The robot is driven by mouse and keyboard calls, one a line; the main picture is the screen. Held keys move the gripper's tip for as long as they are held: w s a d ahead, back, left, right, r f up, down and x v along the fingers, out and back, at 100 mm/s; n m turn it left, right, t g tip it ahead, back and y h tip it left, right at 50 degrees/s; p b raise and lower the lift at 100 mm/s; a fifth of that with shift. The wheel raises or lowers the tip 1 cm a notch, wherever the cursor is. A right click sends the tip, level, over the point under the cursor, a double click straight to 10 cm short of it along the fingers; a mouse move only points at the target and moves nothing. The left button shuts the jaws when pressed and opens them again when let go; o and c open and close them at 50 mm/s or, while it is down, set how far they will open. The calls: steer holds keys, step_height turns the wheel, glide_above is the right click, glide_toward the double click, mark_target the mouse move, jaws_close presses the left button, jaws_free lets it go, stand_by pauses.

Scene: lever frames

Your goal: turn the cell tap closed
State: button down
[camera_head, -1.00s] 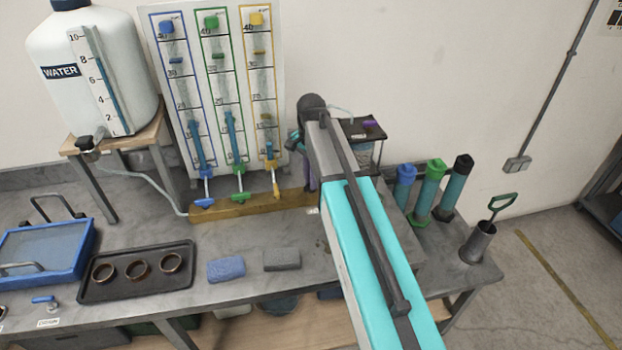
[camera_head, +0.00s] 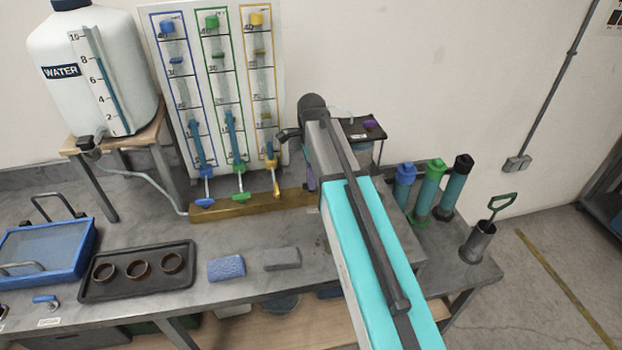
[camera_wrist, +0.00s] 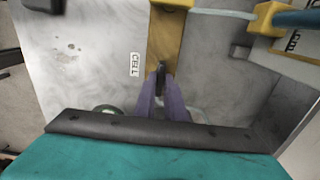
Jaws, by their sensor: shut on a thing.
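The cell tap shows in the wrist view as a small dark lever (camera_wrist: 161,70) at the near end of the brass-coloured bar (camera_wrist: 166,35), to the right of a white CELL label (camera_wrist: 134,65). My gripper (camera_wrist: 160,88) has purple fingers and is shut on this lever. The fingers hide most of the tap, so how far it is turned is hard to tell. In the head view my arm covers the tap, and only a sliver of my gripper (camera_head: 310,178) shows at the right end of the bar (camera_head: 250,205).
Three gauge tubes on a white board (camera_head: 215,90) stand behind the bar, with blue, green and yellow taps below. A water tank (camera_head: 95,75) is at left. Several capped cylinders (camera_head: 430,190) stand at right.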

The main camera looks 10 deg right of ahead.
steer(key=c, duration=1.8)
jaws_free()
steer(key=shift+r+b, duration=1.65)
steer(key=shift+r, duration=5.25)
steer(key=shift+r, duration=0.1)
